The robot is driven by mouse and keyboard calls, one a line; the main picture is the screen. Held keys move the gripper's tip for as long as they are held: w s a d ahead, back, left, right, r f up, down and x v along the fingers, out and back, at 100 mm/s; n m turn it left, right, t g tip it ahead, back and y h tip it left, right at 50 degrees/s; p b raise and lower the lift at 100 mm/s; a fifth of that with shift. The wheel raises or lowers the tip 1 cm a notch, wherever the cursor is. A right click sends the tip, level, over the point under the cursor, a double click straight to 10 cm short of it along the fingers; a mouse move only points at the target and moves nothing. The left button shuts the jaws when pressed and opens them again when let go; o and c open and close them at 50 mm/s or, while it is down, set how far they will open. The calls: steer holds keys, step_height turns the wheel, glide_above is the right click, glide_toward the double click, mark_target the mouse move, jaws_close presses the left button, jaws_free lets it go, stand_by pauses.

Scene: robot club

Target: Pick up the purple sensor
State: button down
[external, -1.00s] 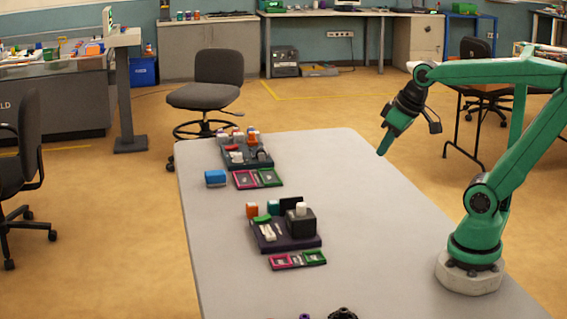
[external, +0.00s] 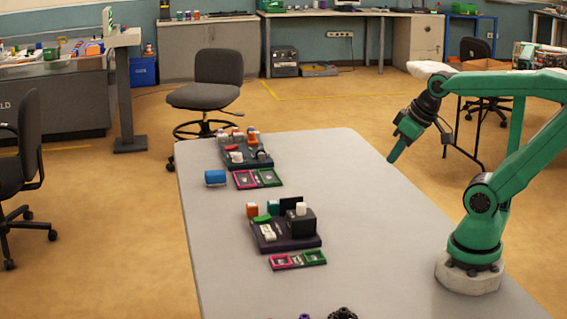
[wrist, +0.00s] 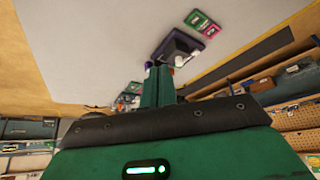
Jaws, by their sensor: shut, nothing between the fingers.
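My gripper (external: 391,160) is shut and empty, held in the air over the right side of the grey table, pointing down and left. In the wrist view its green fingers (wrist: 158,87) lie together. A small purple object (external: 304,316) shows at the bottom edge of the external view, mostly cut off; I cannot tell whether it is the purple sensor. A small purple patch (wrist: 149,65) shows beside the fingers in the wrist view, too small to identify.
A dark tray (external: 268,241) with several parts stands mid-table, a pink-and-green tray (external: 298,260) in front. Another dark tray (external: 262,164), a pink-and-green tray (external: 258,179) and a blue block (external: 215,178) stand farther back. A black object (external: 342,314) sits at the bottom edge. The table's right half is clear.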

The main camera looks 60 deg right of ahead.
stand_by(0.4)
steer(key=c, duration=1)
jaws_free()
